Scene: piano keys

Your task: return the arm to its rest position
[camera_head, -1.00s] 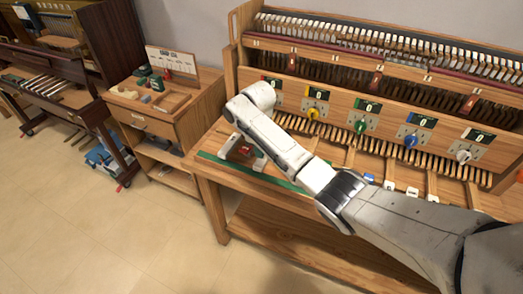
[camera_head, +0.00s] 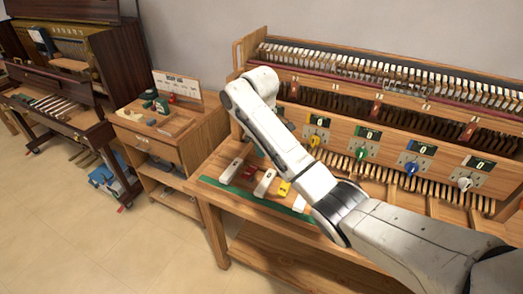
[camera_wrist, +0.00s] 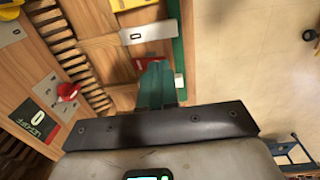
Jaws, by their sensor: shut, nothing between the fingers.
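My white and grey arm (camera_head: 280,137) reaches from the lower right across the piano workbench (camera_head: 222,190) in the head view. Its wrist is bent at the upper left, above the bench's left end. My gripper (camera_wrist: 155,68) shows in the wrist view as teal fingers shut together, with nothing seen between them. The fingers point toward the bench's edge, over or near a red piece (camera_wrist: 141,64); I cannot tell the gap. In the head view the gripper is mostly hidden by the arm.
White key pieces (camera_head: 231,171), a red block (camera_head: 249,174) and a yellow block (camera_head: 284,189) lie behind the green strip (camera_head: 241,194). Coloured knobs (camera_head: 361,153) with displays line the upright panel. A side cabinet (camera_head: 167,137) stands left. The floor (camera_head: 105,235) in front is open.

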